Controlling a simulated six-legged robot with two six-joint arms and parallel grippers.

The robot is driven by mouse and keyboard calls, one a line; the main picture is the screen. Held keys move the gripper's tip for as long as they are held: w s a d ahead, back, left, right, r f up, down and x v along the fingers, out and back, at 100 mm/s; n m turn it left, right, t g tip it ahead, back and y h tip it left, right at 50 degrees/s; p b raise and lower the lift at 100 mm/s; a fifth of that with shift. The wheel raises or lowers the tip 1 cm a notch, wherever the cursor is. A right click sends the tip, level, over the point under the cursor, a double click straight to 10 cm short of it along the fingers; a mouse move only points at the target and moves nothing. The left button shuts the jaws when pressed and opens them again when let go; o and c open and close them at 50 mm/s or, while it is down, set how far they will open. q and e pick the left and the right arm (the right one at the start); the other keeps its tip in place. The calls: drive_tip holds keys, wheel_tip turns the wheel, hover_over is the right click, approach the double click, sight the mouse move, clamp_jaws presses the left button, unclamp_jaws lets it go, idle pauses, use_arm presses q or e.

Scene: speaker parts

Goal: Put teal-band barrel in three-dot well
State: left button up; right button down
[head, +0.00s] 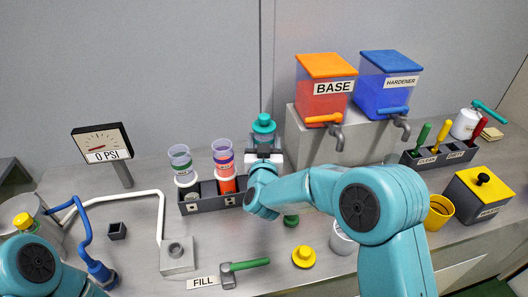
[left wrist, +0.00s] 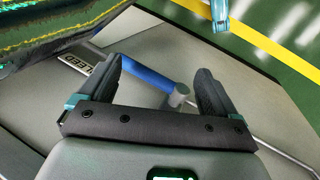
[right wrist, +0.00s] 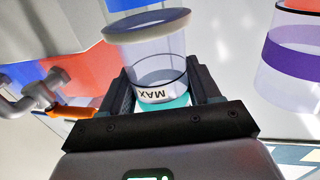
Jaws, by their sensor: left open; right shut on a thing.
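The teal-band barrel (head: 263,128) is clear with a teal cap-like part on top. My right gripper (head: 264,156) is shut on it and holds it roughly upright, near the right end of the dark rack (head: 215,204). In the right wrist view the barrel (right wrist: 158,65) stands between the fingers, with a "MAX" mark and teal at the gripper. The rack has square wells with small marked labels; the dots are too small to count, and my right arm partly covers its right end. My left gripper (left wrist: 155,85) is open and empty.
BASE (head: 323,100) and HARDENER (head: 385,95) tanks are behind right.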

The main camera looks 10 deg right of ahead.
wheel_tip(320, 180, down, 4)
drive_tip(key=shift+s+r, duration=0.1)
drive_tip(key=shift+r, duration=0.1)
drive_tip(key=shift+f, duration=0.25)
drive_tip(key=shift+c, duration=1.1)
unclamp_jaws()
